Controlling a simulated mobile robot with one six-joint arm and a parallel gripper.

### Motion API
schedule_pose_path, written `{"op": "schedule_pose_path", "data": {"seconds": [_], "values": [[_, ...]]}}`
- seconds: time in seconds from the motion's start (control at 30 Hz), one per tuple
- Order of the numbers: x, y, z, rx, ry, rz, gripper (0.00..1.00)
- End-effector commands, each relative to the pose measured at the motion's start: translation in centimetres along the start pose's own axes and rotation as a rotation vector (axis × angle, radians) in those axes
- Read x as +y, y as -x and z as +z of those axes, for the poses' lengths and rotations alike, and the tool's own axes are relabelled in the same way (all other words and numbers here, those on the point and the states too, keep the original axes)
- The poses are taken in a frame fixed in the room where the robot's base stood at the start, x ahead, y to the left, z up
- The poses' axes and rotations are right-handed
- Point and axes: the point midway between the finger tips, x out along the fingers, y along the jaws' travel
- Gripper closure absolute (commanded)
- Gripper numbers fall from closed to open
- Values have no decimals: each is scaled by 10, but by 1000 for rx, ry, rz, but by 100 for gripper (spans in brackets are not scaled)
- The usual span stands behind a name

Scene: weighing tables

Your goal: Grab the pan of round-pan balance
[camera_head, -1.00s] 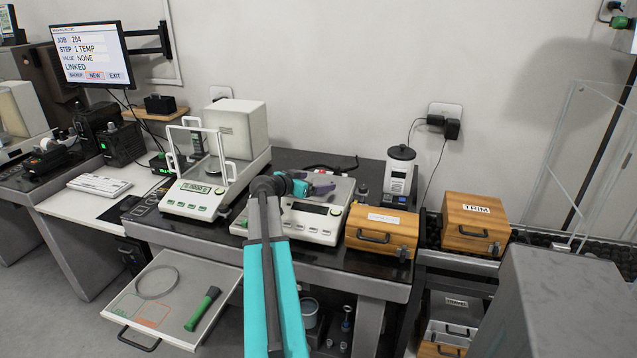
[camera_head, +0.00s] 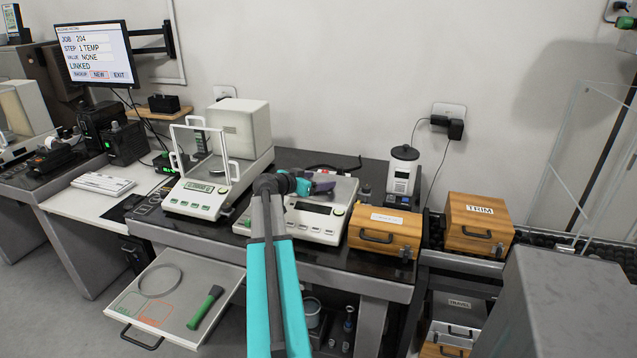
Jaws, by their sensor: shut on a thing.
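My gripper (camera_head: 324,187), with purple fingers, is over the white low balance (camera_head: 312,225) in the middle of the dark table. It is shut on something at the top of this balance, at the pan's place. The thing held is small and mostly hidden by the fingers and wrist, so the pan's shape is not clear. My turquoise arm reaches up from the bottom and covers the balance's left part. A second balance (camera_head: 194,199), with a clear draft shield and a small pan inside, stands to the left.
A wooden case (camera_head: 384,234) stands close right of the middle balance, with a grey-white device (camera_head: 402,175) behind it. A wooden box marked TRIM (camera_head: 480,222) is further right. An open drawer (camera_head: 215,278) juts out at lower left.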

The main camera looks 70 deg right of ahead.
Motion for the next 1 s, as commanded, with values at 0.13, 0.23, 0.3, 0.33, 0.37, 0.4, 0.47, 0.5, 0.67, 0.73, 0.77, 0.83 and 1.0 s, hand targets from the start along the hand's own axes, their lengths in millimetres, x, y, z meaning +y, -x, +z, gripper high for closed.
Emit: {"op": "schedule_pose_path", "data": {"seconds": [0.13,0.23,0.3,0.33,0.37,0.4,0.47,0.5,0.67,0.73,0.77,0.83,1.0], "values": [[0,3,-9,2,-2,0,55],[0,6,-16,2,-1,0,55],[0,8,-22,2,-2,0,55],[0,9,-24,2,-2,0,55],[-1,11,-27,2,-2,-1,55],[-1,12,-30,2,-1,-2,55],[5,17,-27,1,0,-2,55],[7,20,-26,1,0,-2,55],[19,32,-23,1,0,-2,55],[25,38,-22,1,0,-2,55],[28,41,-21,1,0,-1,55],[34,47,-19,1,0,-1,55],[50,64,-15,1,0,-1,55]]}}
